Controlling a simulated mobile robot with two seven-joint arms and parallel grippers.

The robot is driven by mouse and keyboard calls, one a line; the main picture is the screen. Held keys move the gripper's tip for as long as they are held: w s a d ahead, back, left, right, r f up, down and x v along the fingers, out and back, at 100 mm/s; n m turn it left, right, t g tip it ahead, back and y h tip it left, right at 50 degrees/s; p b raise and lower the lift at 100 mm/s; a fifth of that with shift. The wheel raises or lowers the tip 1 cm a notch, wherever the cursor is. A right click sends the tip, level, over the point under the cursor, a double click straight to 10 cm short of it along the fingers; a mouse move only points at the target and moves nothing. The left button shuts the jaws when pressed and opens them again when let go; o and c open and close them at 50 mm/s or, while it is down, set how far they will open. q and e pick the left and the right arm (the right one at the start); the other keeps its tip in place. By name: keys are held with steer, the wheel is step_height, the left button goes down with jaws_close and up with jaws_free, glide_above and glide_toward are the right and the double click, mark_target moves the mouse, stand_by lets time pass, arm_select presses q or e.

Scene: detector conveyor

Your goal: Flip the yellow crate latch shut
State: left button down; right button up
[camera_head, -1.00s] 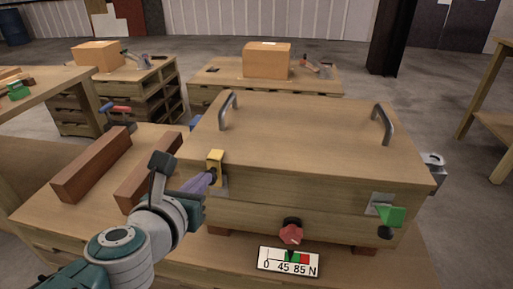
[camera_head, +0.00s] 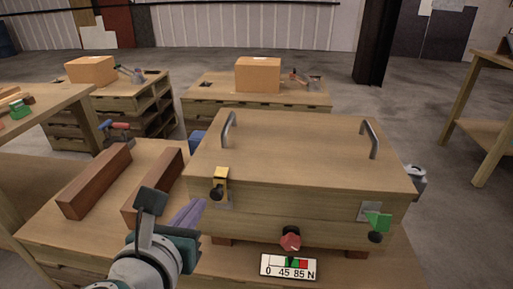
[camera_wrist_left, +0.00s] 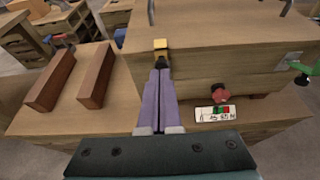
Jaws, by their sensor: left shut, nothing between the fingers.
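The yellow latch (camera_head: 221,174) sits on the front left of the wooden crate (camera_head: 300,150), across the lid seam, with a dark knob pointing down over a metal plate. It also shows in the wrist view (camera_wrist_left: 160,44), just beyond the fingertips. My left gripper (camera_head: 201,203) has purple fingers pressed together, with nothing between them. Its tips are left of and slightly below the latch knob, and look apart from it in the head view. In the wrist view (camera_wrist_left: 160,73) the tips overlap the area under the knob. The crate lid lies closed.
A green latch (camera_head: 379,221) is on the crate's front right. A red knob (camera_head: 290,239) sits above a force gauge (camera_head: 288,266) at the front. Two brown wood blocks (camera_head: 95,182) lie left of the crate. Two metal handles (camera_head: 229,129) stand on the lid.

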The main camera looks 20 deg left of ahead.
arm_select(q)
steer(key=shift+s+d+r+p, duration=0.2)
steer(key=shift+s+r+p, duration=0.15)
steer(key=shift+s+r, duration=0.35)
steer(key=shift+s+d+r+p, duration=0.15)
steer(key=shift+s+r+p, duration=0.2)
steer(key=shift+s+r, duration=0.35)
arm_select(e)
steer(key=shift+d+r, duration=0.1)
steer(key=shift+r, duration=1.1)
arm_select(q)
steer(key=shift+s+f, duration=0.1)
steer(key=shift+f, duration=0.05)
